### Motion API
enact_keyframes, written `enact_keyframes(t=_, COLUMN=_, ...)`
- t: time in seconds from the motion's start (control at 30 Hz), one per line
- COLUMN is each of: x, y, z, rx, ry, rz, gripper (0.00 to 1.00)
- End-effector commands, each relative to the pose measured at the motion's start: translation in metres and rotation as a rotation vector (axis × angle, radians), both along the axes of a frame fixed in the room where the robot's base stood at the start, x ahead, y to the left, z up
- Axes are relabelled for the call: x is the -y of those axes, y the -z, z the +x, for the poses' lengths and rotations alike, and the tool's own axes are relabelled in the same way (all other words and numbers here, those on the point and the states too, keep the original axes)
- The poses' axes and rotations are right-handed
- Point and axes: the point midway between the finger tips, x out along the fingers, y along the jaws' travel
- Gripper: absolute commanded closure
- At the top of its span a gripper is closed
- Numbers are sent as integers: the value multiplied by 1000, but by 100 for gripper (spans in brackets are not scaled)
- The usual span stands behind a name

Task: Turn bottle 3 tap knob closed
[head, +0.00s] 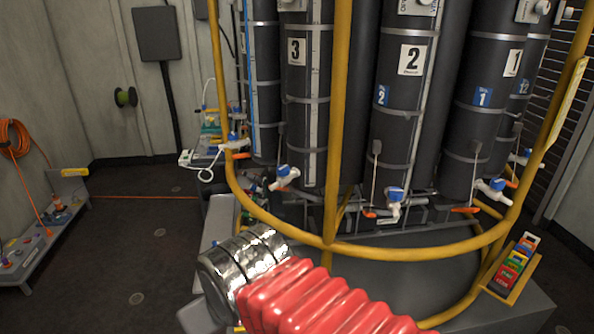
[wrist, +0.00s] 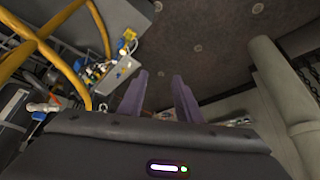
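Bottle 3 (head: 296,130) is a tall dark cylinder with a white "3" label, standing in a rosette of bottles. Its tap (head: 284,178) has a blue top and white body and sits low on the bottle's front. My gripper (wrist: 157,75) shows two purple fingers in the wrist view, apart, with nothing between them. They point over the dark floor, clear of the taps. In the head view the fingers are hidden; my silver wrist and red sleeve are below the tap of bottle 3. A white-and-blue tap (wrist: 42,107) is at the left of the wrist view; I cannot tell whose.
A yellow ring rail (head: 400,250) and upright (head: 338,120) stand in front of the bottles. Bottle 2 (head: 402,110) and bottle 1 (head: 485,100) are to the right. A cluttered bench (head: 205,150) is behind at left. Floor at left (head: 150,235) is mostly open.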

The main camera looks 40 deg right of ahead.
Motion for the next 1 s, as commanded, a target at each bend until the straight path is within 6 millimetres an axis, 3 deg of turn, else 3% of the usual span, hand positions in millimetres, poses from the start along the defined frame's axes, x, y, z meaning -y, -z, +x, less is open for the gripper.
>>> enact_keyframes(t=0.33, x=0, y=0, z=0, rx=0, ry=0, rz=0, gripper=69)
enact_keyframes(t=0.57, x=8, y=-1, z=13, rx=23, ry=22, rz=-7, gripper=53)
enact_keyframes(t=0.63, x=10, y=-1, z=26, rx=47, ry=44, rz=-16, gripper=48)
enact_keyframes(t=0.77, x=34, y=-2, z=60, rx=117, ry=97, rz=-40, gripper=48)
enact_keyframes(t=1.0, x=97, y=-4, z=131, rx=285, ry=197, rz=-100, gripper=48)
